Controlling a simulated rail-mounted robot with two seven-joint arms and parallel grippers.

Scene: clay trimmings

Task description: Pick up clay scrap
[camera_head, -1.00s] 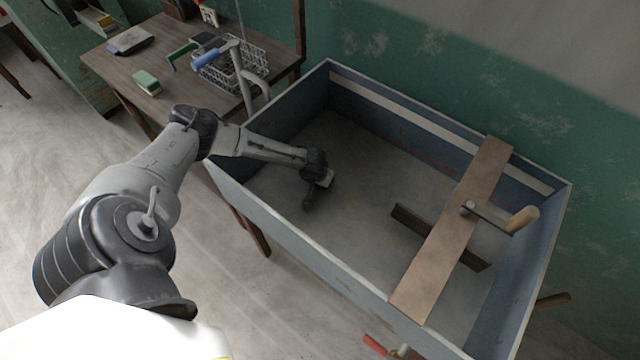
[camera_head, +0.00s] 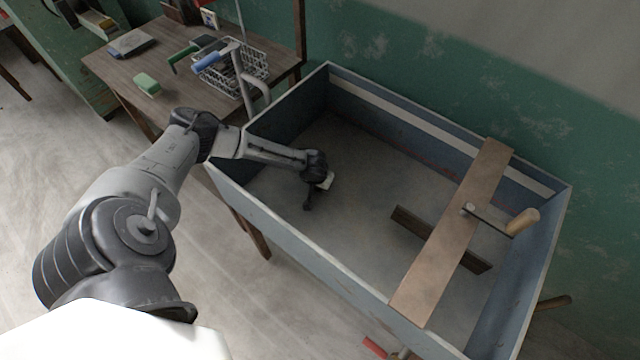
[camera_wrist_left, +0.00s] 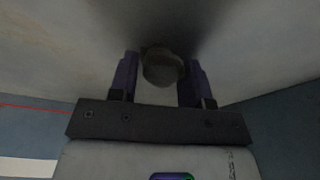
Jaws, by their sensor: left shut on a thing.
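The clay scrap (camera_wrist_left: 162,68) shows in the left wrist view as a dull grey-brown, rounded lump between the two fingers. My left gripper (camera_wrist_left: 161,80) is shut on it, close to the floor of the blue trough. In the head view my left gripper (camera_head: 309,204) is inside the trough, toward its left part, pointing down. The scrap cannot be made out in the head view, where the gripper and wrist hide it. My right gripper is not in view.
The blue-walled trough (camera_head: 300,245) has a grey floor. A brown plank (camera_head: 450,235) lies across its right part, with a wooden-handled tool (camera_head: 522,221) at it. A table (camera_head: 105,66) with a wire basket (camera_head: 240,75) and a green block (camera_head: 147,84) stands at the left.

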